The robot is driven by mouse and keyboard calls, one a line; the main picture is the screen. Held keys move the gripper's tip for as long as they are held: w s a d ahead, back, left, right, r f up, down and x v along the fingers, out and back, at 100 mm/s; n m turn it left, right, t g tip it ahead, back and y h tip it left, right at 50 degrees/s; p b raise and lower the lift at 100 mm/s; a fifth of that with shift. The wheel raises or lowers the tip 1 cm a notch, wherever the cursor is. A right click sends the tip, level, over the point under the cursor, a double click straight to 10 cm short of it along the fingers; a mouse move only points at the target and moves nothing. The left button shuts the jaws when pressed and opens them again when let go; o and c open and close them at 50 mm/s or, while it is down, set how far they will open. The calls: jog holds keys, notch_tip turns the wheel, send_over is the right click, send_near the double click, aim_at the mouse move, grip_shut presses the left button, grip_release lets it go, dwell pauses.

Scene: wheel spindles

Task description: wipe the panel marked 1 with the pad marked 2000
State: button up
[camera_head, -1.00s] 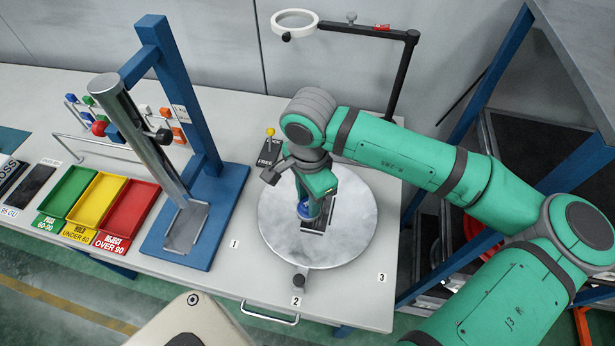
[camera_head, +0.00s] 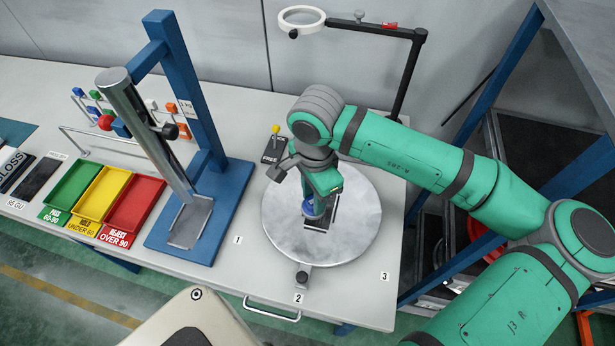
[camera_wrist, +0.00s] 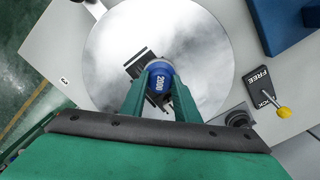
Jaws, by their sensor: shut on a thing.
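My gripper (camera_head: 313,203) is shut on a round blue pad; in the wrist view my gripper (camera_wrist: 160,88) has a finger on each side of it. The pad (camera_wrist: 158,76) reads "2000" on its side; it shows small and blue in the head view (camera_head: 312,210). It is over the middle of a round grey, cloudy-looking disc (camera_head: 285,230). A dark rectangular piece (camera_head: 324,219) lies on the disc beside and partly under the pad. Whether the pad touches the surface cannot be told. A "1" label (camera_head: 237,240) is on the table left of the disc.
Labels "2" (camera_head: 298,298) and "3" (camera_head: 385,276) are on the table around the disc. A "FREE" lever block (camera_head: 272,149) stands behind it. A blue stand (camera_head: 215,235) with a tilted metal cylinder is left, near coloured trays (camera_head: 137,208). A magnifier stand (camera_head: 407,75) rises behind.

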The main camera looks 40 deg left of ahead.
notch_tip(320, 180, up, 2)
jog(key=shift+s+a+r, duration=0.1)
jog(key=shift+r, duration=3)
